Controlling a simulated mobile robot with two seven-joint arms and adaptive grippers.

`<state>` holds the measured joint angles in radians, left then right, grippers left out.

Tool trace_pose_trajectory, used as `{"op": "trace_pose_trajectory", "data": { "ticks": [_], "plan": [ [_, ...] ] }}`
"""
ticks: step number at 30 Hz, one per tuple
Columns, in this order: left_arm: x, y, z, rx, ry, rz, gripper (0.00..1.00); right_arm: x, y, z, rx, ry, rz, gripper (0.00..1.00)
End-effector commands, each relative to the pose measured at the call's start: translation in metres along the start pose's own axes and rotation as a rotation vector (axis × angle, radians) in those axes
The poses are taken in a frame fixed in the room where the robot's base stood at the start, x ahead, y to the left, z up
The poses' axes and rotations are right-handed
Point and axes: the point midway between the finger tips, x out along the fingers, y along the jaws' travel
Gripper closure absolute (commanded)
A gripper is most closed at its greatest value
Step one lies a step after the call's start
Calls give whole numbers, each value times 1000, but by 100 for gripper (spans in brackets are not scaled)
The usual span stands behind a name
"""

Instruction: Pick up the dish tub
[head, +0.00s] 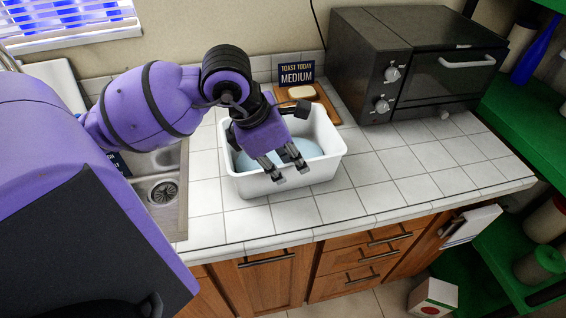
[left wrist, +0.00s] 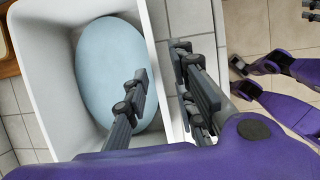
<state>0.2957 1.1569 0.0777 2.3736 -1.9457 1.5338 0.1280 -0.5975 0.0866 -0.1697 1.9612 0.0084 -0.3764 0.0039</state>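The dish tub (head: 243,185) is a white rectangular tub on the tiled counter, with a pale blue rounded thing (head: 308,149) inside it. My left gripper (head: 291,176) is over the tub's near long wall with its fingers apart. In the left wrist view, one finger of the left gripper (left wrist: 160,75) is on the inner side of the tub wall (left wrist: 152,42) and the other is outside. Contact with the wall cannot be told. At the right edge of that view, dark prongs (left wrist: 312,10) may be my right gripper, mostly cut off.
A sink (head: 163,191) lies left of the tub. Behind it are a wooden board (head: 326,106) with a pale block on it and a "Toast today medium" sign (head: 297,73). A black toaster oven (head: 405,60) stands back right. Counter to the tub's right is clear.

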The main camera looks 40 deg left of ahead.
Motion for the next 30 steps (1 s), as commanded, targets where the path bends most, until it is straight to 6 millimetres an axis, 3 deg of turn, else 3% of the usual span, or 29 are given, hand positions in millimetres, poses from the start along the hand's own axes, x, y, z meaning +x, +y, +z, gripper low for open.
{"op": "trace_pose_trajectory", "data": {
  "ticks": [5, 21, 29, 30],
  "plan": [
    [10, 5, -4, -10, 6, 18, 76, 3, -2, -10, -2, 19, -1, 77],
    [76, 10, -7, -9, 4, 19, 76, 0, -3, -14, -2, 21, -4, 77],
    [79, 10, -8, -7, 5, 20, 76, 0, -3, -14, -2, 21, -4, 77],
    [79, 10, -8, -7, 5, 20, 80, 0, -3, -14, -2, 21, -4, 77]
  ]
}}
